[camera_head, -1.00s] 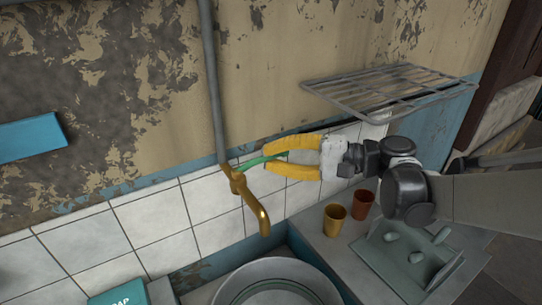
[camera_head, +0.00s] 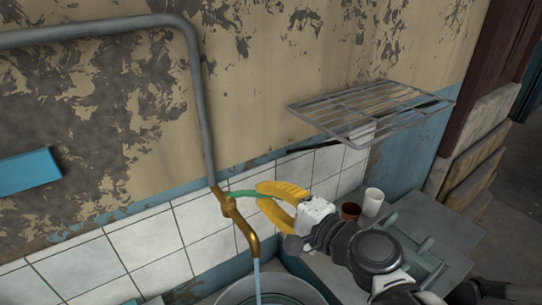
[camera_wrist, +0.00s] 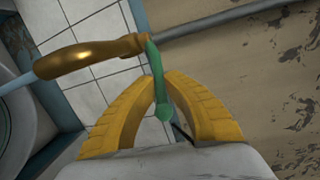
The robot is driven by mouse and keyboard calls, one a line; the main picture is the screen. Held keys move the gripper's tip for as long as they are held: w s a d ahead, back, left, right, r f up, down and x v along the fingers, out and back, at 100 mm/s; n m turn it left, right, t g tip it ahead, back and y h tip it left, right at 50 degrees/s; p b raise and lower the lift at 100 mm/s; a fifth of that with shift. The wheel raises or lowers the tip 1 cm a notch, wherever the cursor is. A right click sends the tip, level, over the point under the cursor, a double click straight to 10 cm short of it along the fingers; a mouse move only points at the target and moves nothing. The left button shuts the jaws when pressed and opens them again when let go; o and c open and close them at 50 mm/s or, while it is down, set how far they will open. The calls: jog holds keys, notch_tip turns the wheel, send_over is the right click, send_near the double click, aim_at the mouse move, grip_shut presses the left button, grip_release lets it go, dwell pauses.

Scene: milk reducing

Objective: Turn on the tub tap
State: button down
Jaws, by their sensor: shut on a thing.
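The brass tap (camera_head: 235,218) is fixed to the grey wall pipe above the tub (camera_head: 270,292). It also shows in the wrist view (camera_wrist: 90,57). A blue stream of water (camera_head: 257,281) runs from its spout. The green tap handle (camera_head: 243,193) points right from the tap body. My gripper (camera_head: 263,192) has yellow fingers, shut on the green handle; in the wrist view the handle (camera_wrist: 156,80) passes between the fingertips. The handle's free end shows between the fingers.
A wire rack (camera_head: 370,108) sticks out from the wall above my arm. A brown cup (camera_head: 350,211) and a white cup (camera_head: 373,202) stand on the counter behind my gripper. A blue object (camera_head: 27,170) is on the wall at left.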

jog(key=shift+s+a+m+t+h, duration=0.1)
jog(key=shift+s+m+t+h, duration=0.3)
jog(key=shift+m+t+h, duration=0.35)
jog(key=c, duration=1.4)
grip_release()
jog(key=shift+c, duration=0.2)
jog(key=shift+s, duration=0.15)
jog(key=v, duration=1.2)
